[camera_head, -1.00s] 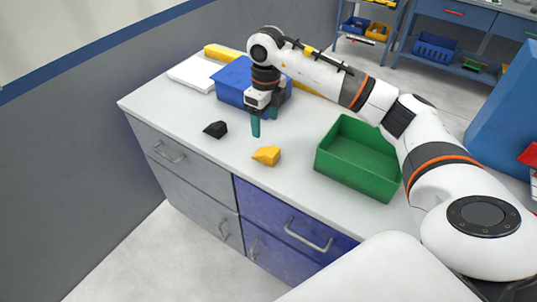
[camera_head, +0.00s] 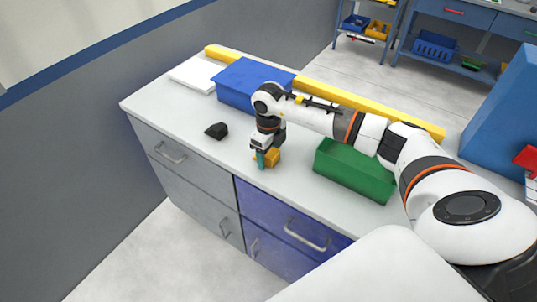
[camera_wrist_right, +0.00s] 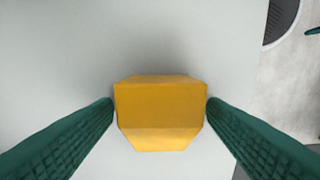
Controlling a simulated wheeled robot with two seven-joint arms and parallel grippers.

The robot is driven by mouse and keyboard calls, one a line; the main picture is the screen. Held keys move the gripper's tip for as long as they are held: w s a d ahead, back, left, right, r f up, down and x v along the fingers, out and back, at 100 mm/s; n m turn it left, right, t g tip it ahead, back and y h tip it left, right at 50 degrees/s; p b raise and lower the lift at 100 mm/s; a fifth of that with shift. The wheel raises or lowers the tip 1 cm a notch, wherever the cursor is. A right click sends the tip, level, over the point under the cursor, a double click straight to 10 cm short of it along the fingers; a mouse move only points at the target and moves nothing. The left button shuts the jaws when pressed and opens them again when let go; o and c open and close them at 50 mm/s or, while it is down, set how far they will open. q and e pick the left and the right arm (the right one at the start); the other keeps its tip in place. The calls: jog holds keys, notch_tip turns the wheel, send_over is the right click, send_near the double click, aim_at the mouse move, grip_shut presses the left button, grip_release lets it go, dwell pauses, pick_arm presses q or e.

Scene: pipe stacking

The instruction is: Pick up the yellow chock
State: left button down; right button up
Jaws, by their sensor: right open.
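The yellow chock (camera_head: 272,157) lies on the white countertop, partly hidden by my right gripper (camera_head: 266,161) in the head view. In the right wrist view the chock (camera_wrist_right: 160,112) sits between the two green fingers of my right gripper (camera_wrist_right: 160,115). The fingers are open, one on each side of it, with their tips very close to its sides. I cannot tell whether they touch it. My left gripper is not in view.
A black chock (camera_head: 216,131) lies left of my right gripper. A green bin (camera_head: 352,172) stands to the right and a blue box (camera_head: 238,84) behind. A long yellow bar (camera_head: 350,98) runs along the counter's back edge. The front edge is close by.

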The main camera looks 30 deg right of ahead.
jog(key=c, duration=1.1)
jog(key=shift+r, duration=0.1)
